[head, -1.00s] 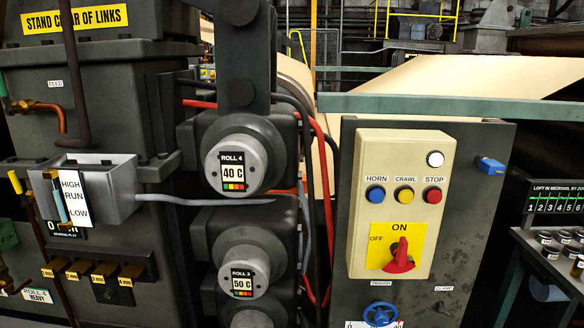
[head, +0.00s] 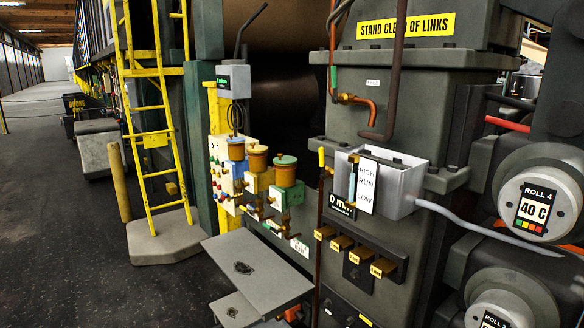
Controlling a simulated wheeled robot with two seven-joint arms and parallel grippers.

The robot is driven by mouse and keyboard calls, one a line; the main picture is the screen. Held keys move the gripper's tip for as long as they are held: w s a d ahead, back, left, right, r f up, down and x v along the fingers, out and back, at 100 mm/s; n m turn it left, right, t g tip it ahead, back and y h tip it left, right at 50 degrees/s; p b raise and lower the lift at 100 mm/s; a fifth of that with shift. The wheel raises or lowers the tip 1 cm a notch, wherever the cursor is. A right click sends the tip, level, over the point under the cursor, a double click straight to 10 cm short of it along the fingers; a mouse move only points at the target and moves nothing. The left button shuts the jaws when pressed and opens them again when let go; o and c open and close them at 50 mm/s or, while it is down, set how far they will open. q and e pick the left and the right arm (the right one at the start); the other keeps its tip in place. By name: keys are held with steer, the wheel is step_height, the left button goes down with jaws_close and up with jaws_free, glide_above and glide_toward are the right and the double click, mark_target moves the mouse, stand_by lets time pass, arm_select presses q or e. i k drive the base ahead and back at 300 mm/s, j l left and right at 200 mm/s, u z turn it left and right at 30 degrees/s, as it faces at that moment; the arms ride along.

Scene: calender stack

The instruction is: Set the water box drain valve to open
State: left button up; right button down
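A grey open-topped box (head: 408,188) is fixed to the dark machine housing, right of centre. It carries a white HIGH / RUN / LOW plate (head: 367,186) and is probably the water box. A yellow upright handle (head: 321,157) shows at its left, on top of a thin brown pipe running down. A copper pipe (head: 364,108) with a green-handled fitting (head: 334,78) sits above, near a FEED label. I cannot tell for sure which handle is the drain valve; no drain label is readable. Neither of my grippers is in view.
A grey step platform (head: 257,265) stands low in front of several coloured canisters (head: 285,172). A yellow ladder (head: 150,130) rises from a pale base (head: 160,242). The dark floor aisle (head: 50,200) at left is open. Roll 4 (head: 535,205) protrudes at right.

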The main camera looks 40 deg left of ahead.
mark_target(323, 175)
steer(key=u, duration=1.05)
